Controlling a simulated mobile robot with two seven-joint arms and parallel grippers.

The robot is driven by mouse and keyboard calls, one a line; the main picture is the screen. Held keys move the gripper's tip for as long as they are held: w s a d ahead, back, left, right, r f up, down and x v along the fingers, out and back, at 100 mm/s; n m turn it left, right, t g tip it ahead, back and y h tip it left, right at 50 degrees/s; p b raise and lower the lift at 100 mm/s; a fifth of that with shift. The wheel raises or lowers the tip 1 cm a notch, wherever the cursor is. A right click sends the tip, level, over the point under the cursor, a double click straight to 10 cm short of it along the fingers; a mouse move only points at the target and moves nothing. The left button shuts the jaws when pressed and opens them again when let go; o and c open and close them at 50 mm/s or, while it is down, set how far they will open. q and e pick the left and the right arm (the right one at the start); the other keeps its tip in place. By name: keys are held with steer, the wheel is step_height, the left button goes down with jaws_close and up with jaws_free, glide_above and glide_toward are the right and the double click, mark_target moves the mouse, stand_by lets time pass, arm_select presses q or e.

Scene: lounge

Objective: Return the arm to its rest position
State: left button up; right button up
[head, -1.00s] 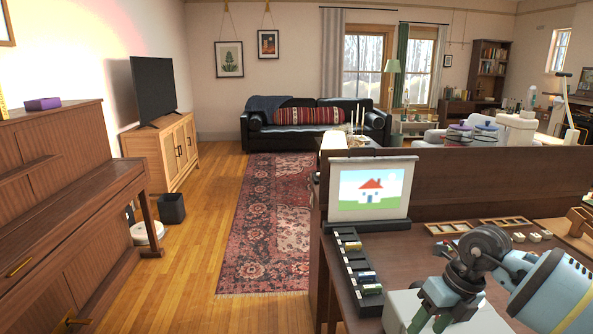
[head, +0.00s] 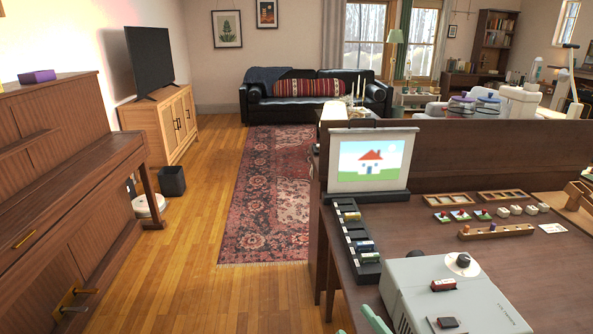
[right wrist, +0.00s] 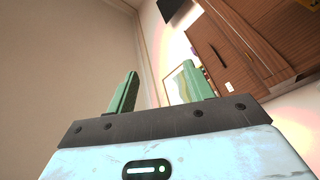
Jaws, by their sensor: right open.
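My right gripper (right wrist: 160,68) shows in the right wrist view with its two green fingers spread wide and nothing between them. Behind the fingers are a plain wall and a wooden piece of furniture. In the head view only a pale green piece (head: 376,320), which looks like a gripper finger, shows at the bottom edge beside the grey machine (head: 405,285). The rest of that arm is out of the picture. My left gripper is not in view.
The desk (head: 425,238) carries a picture screen (head: 345,175), a black slotted rack (head: 340,232), small trays and a wooden bar (head: 495,231). A piano (head: 60,200) stands at the left. The wooden floor and rug (head: 270,200) between are clear.

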steer(key=s+d+f+m+g+h, duration=0.4)
steer(key=s+d+f+m+h, duration=0.15)
steer(key=s+f, duration=0.25)
steer(key=s+d+f+m+g+h, duration=0.4)
steer(key=s+d+f+m, duration=0.15)
steer(key=s+f, duration=0.2)
steer(key=s+d+f+m+g, duration=0.15)
steer(key=s+g, duration=0.35)
steer(key=s, duration=0.8)
steer(key=s+f+m+g, duration=0.25)
steer(key=s+g, duration=0.35)
steer(key=s, duration=0.7)
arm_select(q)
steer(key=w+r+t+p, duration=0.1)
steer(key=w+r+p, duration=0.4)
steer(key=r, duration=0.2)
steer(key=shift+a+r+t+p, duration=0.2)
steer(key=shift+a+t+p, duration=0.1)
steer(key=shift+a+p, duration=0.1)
arm_select(e)
steer(key=w+a+f+t+y, duration=0.1)
steer(key=w+t, duration=0.4)
steer(key=w, duration=0.1)
steer(key=w+a+f+t+y, duration=0.1)
steer(key=w+a+t, duration=0.1)
steer(key=w+t, duration=0.3)
steer(key=shift+w+a+f+n, duration=0.15)
steer(key=shift+w+f+n, duration=0.1)
steer(key=shift+w+n, duration=0.15)
